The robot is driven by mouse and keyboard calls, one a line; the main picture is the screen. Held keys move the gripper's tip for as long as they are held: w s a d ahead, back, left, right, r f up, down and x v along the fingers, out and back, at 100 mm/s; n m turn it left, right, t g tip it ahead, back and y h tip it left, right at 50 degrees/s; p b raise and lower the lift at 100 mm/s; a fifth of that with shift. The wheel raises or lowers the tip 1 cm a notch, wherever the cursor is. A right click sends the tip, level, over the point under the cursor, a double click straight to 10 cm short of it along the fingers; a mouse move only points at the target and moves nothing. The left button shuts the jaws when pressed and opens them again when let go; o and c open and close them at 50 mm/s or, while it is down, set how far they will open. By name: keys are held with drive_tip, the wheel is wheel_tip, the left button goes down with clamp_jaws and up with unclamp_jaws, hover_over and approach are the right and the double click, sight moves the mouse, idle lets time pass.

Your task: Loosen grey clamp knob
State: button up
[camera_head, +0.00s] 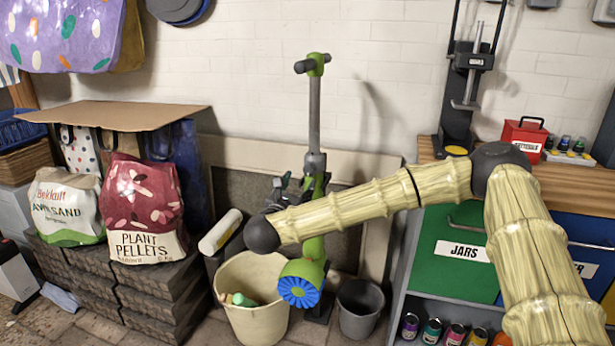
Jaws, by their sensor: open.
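A green and grey upright device (315,115) with a dark cross handle at its top stands against the wall. A grey clamp-like collar (316,160) sits partway up its post and may be the clamp knob; I cannot make out a separate knob. My gripper (291,185) is small and dark in this view, just left of the post and a little below the collar. It is open, with nothing seen between its fingers. I cannot tell whether it touches the post. My arm hides part of the device's lower body.
A cream bucket (254,318) and a dark bucket (360,310) stand low around the device's blue ribbed disc (299,291). Bags, including a red pellets bag (141,205), stand on the left. A workbench (565,180) with a green drawer (455,255) is on the right.

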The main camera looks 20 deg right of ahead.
sight(308, 171)
drive_tip(key=x, duration=1)
drive_tip(key=c, duration=1)
